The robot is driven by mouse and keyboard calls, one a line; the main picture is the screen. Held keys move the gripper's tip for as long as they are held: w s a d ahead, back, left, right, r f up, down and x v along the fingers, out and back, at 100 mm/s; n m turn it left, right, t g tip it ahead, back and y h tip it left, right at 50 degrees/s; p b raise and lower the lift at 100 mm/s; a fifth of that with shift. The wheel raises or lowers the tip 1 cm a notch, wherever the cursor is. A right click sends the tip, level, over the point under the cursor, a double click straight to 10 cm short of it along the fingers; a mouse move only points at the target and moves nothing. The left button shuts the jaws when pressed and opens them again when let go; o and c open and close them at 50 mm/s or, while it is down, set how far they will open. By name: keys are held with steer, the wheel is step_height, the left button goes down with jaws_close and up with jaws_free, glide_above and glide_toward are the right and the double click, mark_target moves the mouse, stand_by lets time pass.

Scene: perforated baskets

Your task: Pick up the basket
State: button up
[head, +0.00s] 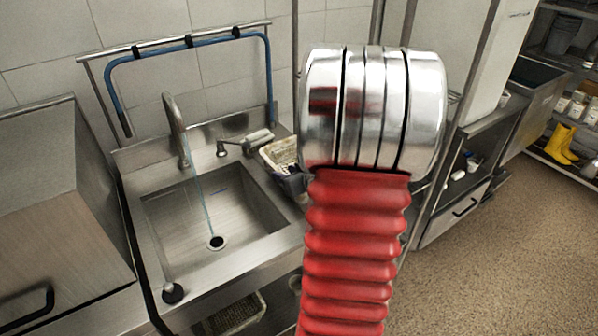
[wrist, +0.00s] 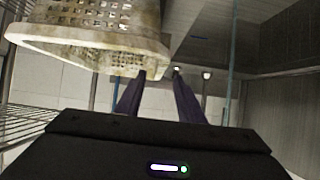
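The basket is pale, dirty and perforated, with a wide rim. In the head view the basket (head: 279,152) sits at the right edge of the sink, partly hidden by my arm. In the wrist view the basket (wrist: 88,42) fills the upper left, with its rim toward the bottom of the picture. My gripper (wrist: 158,73) shows two dark fingers with a gap between the tips. The rim's right corner appears at or between the fingertips; I cannot tell whether they touch it. In the head view my arm covers most of the gripper.
A steel sink (head: 270,212) with a tap (head: 175,130) running a thin water stream lies left of my arm. Wire shelving (wrist: 25,122) shows at left in the wrist view. A steel counter unit (head: 60,200) stands left. Open floor (head: 500,250) lies right.

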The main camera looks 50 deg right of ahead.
mark_target(277, 170)
stand_by(0.3)
steer(key=shift+x, duration=2.65)
steer(key=shift+r, duration=0.2)
jaws_close()
